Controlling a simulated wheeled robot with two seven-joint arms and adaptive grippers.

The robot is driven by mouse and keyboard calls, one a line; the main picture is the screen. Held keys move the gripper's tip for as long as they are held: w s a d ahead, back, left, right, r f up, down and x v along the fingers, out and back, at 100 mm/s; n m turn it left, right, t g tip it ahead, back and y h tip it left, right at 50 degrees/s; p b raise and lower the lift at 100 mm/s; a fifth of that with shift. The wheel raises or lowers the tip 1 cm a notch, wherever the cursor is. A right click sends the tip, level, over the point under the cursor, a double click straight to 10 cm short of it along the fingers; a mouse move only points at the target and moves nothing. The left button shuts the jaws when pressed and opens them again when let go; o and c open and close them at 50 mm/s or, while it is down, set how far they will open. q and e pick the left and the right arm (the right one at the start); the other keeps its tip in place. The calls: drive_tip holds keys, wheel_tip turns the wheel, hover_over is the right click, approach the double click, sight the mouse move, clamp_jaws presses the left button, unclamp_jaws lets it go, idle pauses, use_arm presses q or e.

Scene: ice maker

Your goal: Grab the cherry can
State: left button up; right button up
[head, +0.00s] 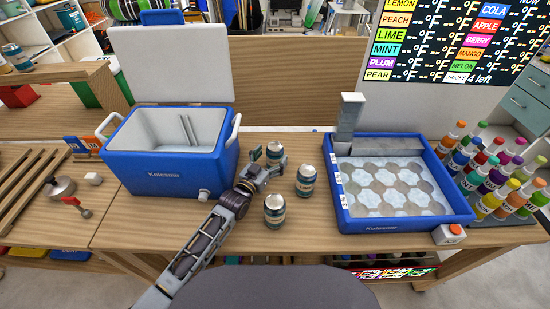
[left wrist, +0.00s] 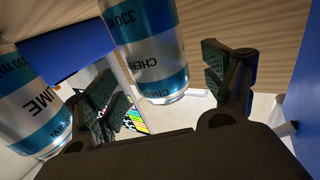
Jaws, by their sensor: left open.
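The cherry can (left wrist: 150,50), silver and blue with "CHER" on its label, stands between the spread fingers of my left gripper (left wrist: 162,78) in the left wrist view. Neither finger visibly presses on it. In the head view my left gripper (head: 266,168) is open around the rearmost can (head: 274,150), which looks like the same one; its label is too small to read there. The lime can (left wrist: 30,105) is just outside the left finger in the left wrist view. My right gripper is not in view.
Two other cans (head: 306,180) and (head: 274,211) stand close by on the wooden table (head: 150,225). A blue cooler (head: 165,172) with raised lid is left of the gripper. A blue ice tray machine (head: 400,226) and several colored bottles (head: 495,190) are on the right.

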use_arm(q)
drive_tip(key=shift+x, duration=1.45)
drive_tip(key=shift+c, duration=0.2)
drive_tip(key=c, duration=1.3)
drive_tip(key=shift+r, duration=0.15)
drive_tip(key=shift+r, duration=4.95)
